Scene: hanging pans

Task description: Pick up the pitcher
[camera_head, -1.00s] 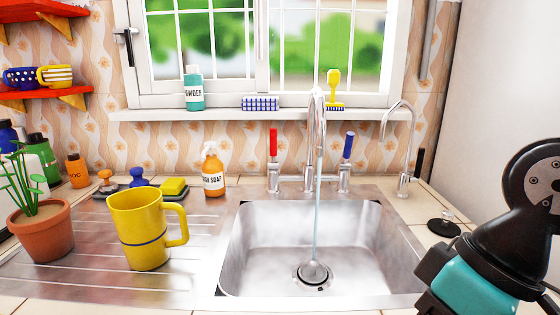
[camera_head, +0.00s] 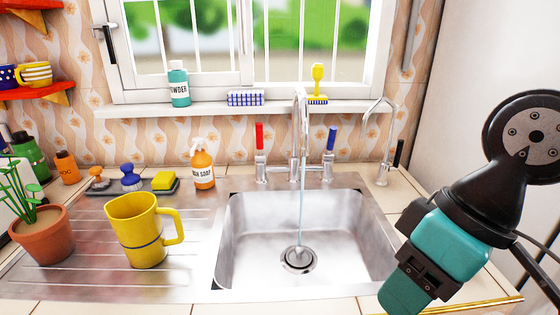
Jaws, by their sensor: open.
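The yellow pitcher (camera_head: 137,228) stands upright on the ribbed steel drainboard, left of the sink. It has a thin dark band low on its body, and its handle points right. My gripper (camera_head: 408,288) is at the lower right, in front of the sink's right side, well apart from the pitcher. Its teal and black body shows, but the lower end is cut off by the frame edge. It looks open, and I see nothing held in it.
A potted plant (camera_head: 43,235) stands close to the left of the pitcher. A soap bottle (camera_head: 203,168) and a yellow sponge (camera_head: 164,180) are behind it. Water runs from the tap (camera_head: 301,140) into the sink (camera_head: 335,235). The drainboard right of the pitcher is clear.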

